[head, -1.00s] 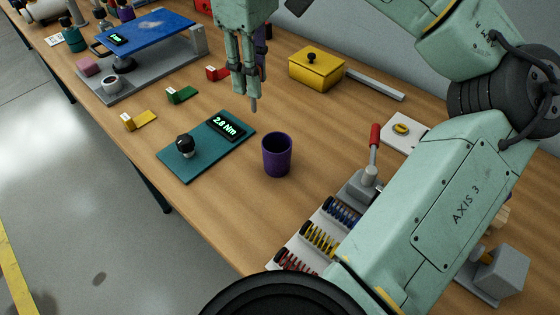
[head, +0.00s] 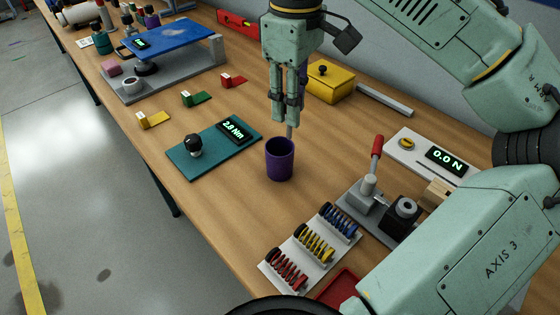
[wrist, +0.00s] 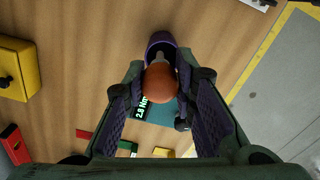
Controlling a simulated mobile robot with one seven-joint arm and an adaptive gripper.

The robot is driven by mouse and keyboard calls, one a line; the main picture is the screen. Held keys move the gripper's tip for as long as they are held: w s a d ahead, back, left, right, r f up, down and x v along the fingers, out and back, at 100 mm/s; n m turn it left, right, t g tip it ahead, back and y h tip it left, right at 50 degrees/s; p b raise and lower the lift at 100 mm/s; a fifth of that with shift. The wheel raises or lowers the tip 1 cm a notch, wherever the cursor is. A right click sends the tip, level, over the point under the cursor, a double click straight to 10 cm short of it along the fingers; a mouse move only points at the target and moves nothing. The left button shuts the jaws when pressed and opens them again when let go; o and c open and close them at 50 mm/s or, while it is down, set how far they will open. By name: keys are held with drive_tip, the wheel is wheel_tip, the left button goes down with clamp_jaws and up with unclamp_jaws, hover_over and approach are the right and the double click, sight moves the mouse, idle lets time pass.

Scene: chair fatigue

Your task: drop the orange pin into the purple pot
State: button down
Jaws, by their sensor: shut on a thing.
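The purple pot (head: 280,160) stands upright on the wooden bench, its open top facing up. My gripper (head: 287,115) is just above and slightly behind the pot in the head view, pointing down. In the wrist view an orange round end (wrist: 160,83) of the pin sits between the fingers of my gripper (wrist: 160,100), with a grey shank reaching toward the pot (wrist: 161,42). In the head view the grey tip of the pin (head: 289,131) shows below the fingers, close to the pot's rim. I cannot tell whether the tip is inside the rim.
A teal plate (head: 212,150) with a black knob and a display lies left of the pot. A yellow box (head: 330,84) stands behind right. A rack of coloured springs (head: 312,245) and a red-handled lever device (head: 374,165) are at front right.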

drive_tip(key=shift+f+b, duration=1.15)
drive_tip(key=shift+f, duration=0.45)
drive_tip(key=shift+r, duration=0.1)
drive_tip(key=c, duration=1.2)
unclamp_jaws()
drive_tip(key=shift+c, duration=0.2)
drive_tip(key=shift+r, duration=3.75)
